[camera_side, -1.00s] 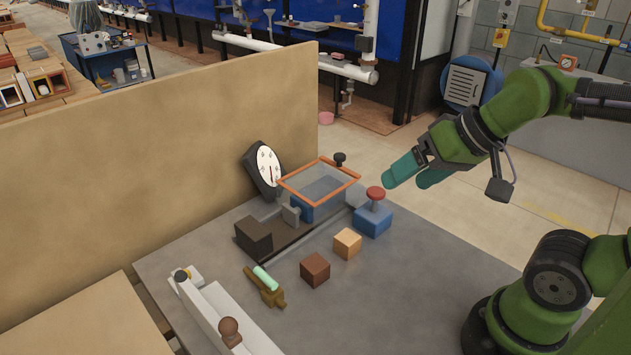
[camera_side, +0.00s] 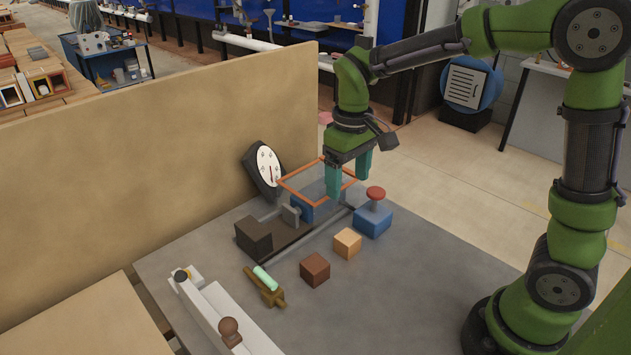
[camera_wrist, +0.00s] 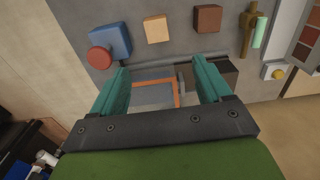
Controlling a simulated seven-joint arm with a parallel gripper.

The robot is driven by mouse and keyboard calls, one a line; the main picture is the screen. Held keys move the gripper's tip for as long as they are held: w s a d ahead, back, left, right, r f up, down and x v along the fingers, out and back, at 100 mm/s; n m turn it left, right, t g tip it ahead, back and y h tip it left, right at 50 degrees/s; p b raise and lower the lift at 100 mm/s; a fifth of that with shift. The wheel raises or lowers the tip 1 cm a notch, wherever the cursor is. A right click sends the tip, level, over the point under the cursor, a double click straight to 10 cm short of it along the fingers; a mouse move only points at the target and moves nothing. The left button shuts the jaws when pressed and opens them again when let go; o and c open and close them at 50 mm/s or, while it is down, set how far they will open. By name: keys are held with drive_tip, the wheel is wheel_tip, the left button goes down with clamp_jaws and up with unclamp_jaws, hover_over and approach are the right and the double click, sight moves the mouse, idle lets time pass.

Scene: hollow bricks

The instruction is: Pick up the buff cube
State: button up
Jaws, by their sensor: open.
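The buff cube (camera_side: 347,243) sits on the grey table between a brown cube (camera_side: 315,269) and a blue block with a red knob (camera_side: 373,219). In the wrist view the buff cube (camera_wrist: 157,29) is near the top, beyond the fingertips, with the brown cube (camera_wrist: 207,18) to its right. My gripper (camera_side: 348,186) points down with its teal fingers apart and empty. It is above and behind the cube in the side view, in front of the orange-rimmed tray. In the wrist view the gap between the fingers (camera_wrist: 163,80) shows part of that tray.
The orange-rimmed tray (camera_side: 283,184), a dial gauge (camera_side: 266,168) and a dark block (camera_side: 254,236) stand behind the cubes. A brass piece with a pale green cylinder (camera_side: 265,279) lies to the left. A tan partition (camera_side: 150,150) bounds the back. The table front right is clear.

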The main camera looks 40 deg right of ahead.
approach(348, 236)
drive_tip(key=f, duration=0.5)
drive_tip(key=shift+w+a+f, duration=0.1)
drive_tip(key=shift+a+f, duration=0.05)
drive_tip(key=shift+a, duration=0.2)
drive_tip(key=shift+d+f, duration=0.15)
drive_tip(key=shift+f, duration=1.2)
drive_tip(key=shift+d+f, duration=0.1)
drive_tip(key=shift+f, duration=1.2)
drive_tip(key=c, duration=1.1)
drive_tip(key=shift+r, duration=0.1)
drive_tip(key=shift+c, duration=0.2)
